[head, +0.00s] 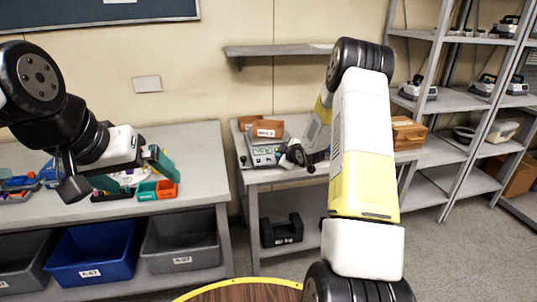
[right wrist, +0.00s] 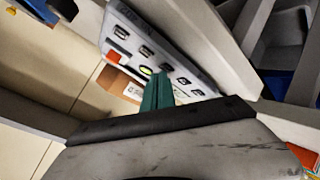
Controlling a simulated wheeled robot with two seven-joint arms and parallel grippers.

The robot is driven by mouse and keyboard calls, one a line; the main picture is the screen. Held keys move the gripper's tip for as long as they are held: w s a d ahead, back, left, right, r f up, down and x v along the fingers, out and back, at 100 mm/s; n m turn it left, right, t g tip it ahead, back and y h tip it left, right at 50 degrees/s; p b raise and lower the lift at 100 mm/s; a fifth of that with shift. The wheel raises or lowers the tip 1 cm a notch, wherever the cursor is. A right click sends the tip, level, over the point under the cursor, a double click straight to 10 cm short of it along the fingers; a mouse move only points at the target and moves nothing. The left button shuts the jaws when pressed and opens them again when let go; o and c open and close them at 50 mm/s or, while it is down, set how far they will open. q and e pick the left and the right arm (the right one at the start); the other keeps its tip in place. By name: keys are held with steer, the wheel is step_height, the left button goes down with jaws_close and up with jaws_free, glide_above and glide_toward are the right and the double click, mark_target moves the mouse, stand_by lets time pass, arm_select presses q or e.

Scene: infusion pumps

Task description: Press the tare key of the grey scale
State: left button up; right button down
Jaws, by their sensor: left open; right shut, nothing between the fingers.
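The grey scale (head: 262,154) stands on the small grey table at the back, with brown boxes on top. In the right wrist view its pale control panel (right wrist: 190,66) shows a row of several dark keys, an orange-red square and a lit green spot. Key labels are too small to read, so I cannot tell which is tare. My right gripper (right wrist: 159,80) is shut and empty, its teal fingertips over the panel near the middle keys; I cannot tell whether they touch. My left gripper (head: 132,172) is open over the left table, away from the scale.
The left table (head: 195,150) holds small coloured bins, with grey and blue crates (head: 92,252) below. A wooden box (head: 407,132) sits right of the scale, behind my right arm. A wall shelf (head: 275,50) hangs above; a shelving rack (head: 455,100) stands at the right.

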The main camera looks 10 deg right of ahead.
steer(key=shift+f, duration=0.2)
steer(key=shift+r, duration=0.15)
stand_by(0.3)
steer(key=shift+s+r, duration=0.2)
steer(key=shift+r, duration=0.4)
steer(key=shift+s+r, duration=0.2)
steer(key=shift+r, duration=0.6)
steer(key=shift+s+r, duration=0.25)
steer(key=shift+r, duration=0.55)
steer(key=shift+s+r, duration=0.2)
steer(key=shift+r, duration=0.6)
